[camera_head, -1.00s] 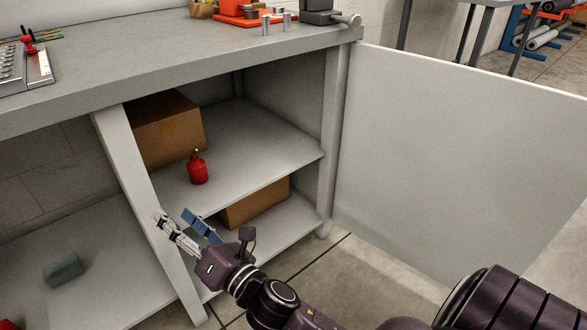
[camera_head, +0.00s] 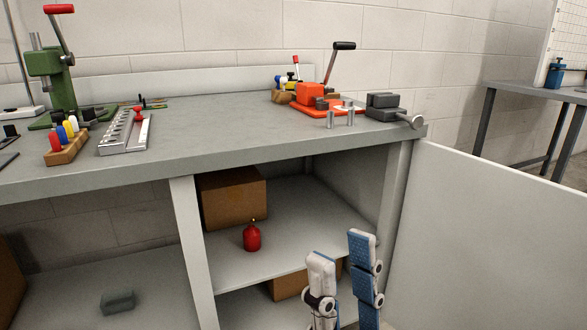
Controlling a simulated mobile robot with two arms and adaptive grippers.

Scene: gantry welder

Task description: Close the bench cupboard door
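The cupboard door (camera_head: 490,240) is a pale grey panel hinged at the right post of the bench. It stands swung wide open toward the right, and its lower part runs out of the picture. The cupboard opening is uncovered, with a shelf (camera_head: 300,225) inside. My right gripper (camera_head: 341,250) is in front of the opening, left of the door and apart from it. Its two fingers point up with a gap between them, open and empty. Its wrist is below the picture. My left gripper is not in view.
A red bottle (camera_head: 252,237) and a cardboard box (camera_head: 233,197) stand on the shelf, with another box (camera_head: 290,285) below. A second table (camera_head: 530,92) stands at the right.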

